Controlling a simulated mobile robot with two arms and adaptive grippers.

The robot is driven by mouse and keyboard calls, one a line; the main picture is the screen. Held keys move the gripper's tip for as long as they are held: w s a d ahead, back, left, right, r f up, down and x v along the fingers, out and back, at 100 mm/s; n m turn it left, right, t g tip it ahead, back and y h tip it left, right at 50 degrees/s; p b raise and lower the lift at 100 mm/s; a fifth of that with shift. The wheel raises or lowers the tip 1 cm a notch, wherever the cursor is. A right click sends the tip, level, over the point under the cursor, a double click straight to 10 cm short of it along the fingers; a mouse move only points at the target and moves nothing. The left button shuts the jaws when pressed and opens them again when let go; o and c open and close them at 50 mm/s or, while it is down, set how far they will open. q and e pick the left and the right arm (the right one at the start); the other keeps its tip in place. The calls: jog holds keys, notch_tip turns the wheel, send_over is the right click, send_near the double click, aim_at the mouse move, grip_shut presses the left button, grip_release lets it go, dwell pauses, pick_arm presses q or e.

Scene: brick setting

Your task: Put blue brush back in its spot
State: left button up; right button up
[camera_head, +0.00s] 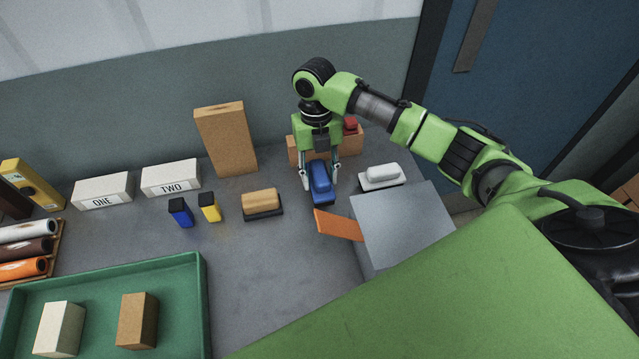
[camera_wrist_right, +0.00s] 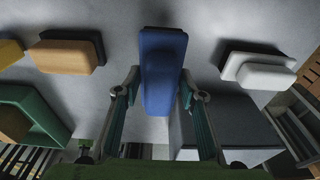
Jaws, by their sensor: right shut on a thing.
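The blue brush (camera_head: 320,182) is between the fingers of my right gripper (camera_head: 319,180), at the back of the grey table. In the right wrist view the blue brush (camera_wrist_right: 162,65) runs lengthwise between the two fingertips (camera_wrist_right: 160,92), and the gripper is shut on it. A tan brush (camera_head: 262,203) stands to its left and a white brush (camera_head: 380,176) to its right. I cannot tell whether the blue brush touches the table. My left gripper is not in view.
A grey box (camera_head: 405,220) with an orange flap (camera_head: 338,225) stands close in front. Blue (camera_head: 180,212) and yellow (camera_head: 209,207) small blocks stand left of the tan brush. A tall tan brick (camera_head: 226,138) is behind. A green tray (camera_head: 205,300) lies front left.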

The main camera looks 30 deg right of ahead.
notch_tip(320, 180, down, 3)
jog(key=shift+r+p, duration=0.1)
jog(key=shift+p, duration=0.2)
jog(key=shift+f, duration=0.5)
jog(key=shift+f, duration=0.15)
jog(key=o, duration=1.1)
